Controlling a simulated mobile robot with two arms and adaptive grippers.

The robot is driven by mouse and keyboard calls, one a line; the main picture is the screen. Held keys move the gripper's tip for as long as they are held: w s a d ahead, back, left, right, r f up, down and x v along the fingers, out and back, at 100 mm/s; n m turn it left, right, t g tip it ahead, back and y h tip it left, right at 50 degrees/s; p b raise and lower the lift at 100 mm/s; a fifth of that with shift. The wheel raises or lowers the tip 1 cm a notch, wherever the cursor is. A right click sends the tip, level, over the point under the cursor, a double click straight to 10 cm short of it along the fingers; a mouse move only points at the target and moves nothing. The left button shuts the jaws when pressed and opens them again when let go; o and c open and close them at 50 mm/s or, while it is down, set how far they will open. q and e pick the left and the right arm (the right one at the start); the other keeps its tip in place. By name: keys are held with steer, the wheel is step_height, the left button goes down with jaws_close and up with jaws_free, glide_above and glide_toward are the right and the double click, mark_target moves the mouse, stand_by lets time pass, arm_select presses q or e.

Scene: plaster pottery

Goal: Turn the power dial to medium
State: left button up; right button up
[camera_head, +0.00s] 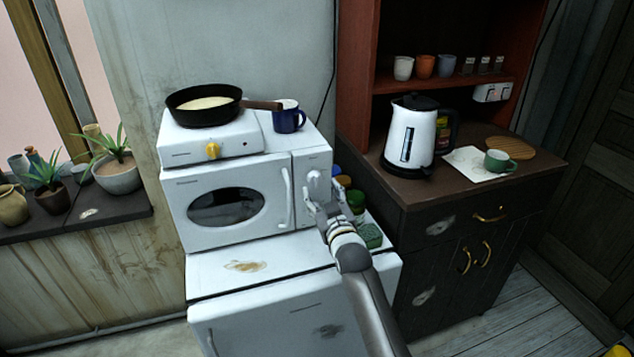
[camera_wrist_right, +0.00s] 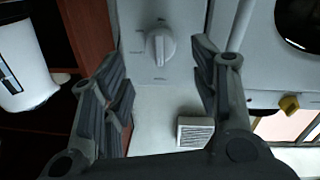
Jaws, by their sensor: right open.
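The microwave (camera_head: 262,205) is white and stands on a white cabinet, with a control panel at its right side. A white round dial (camera_head: 314,178) sits on that panel. The right wrist view shows this dial (camera_wrist_right: 160,47) with its raised grip about upright in the picture; the small marks around it are unreadable. My right gripper (camera_head: 318,207) is in front of the panel, just below the dial in the head view. In the wrist view my right gripper (camera_wrist_right: 156,68) is open, its fingers on either side of the dial; I see no contact. My left gripper is out of view.
A hot plate with a yellow knob (camera_head: 212,151) and a frying pan (camera_head: 204,103) stands on the microwave beside a blue mug (camera_head: 288,117). Green-topped jars (camera_head: 355,200) stand close right of my gripper. A kettle (camera_head: 410,135) stands on the dark counter.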

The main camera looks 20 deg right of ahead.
mark_target(317, 183)
steer(key=w, duration=0.4)
steer(key=shift+w, duration=0.15)
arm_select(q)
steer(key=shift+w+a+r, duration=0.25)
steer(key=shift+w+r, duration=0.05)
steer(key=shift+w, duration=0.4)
arm_select(e)
steer(key=shift+w, duration=0.6)
steer(key=shift+d, duration=0.1)
steer(key=c, duration=1)
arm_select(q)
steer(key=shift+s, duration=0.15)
arm_select(e)
steer(key=shift+c, duration=0.2)
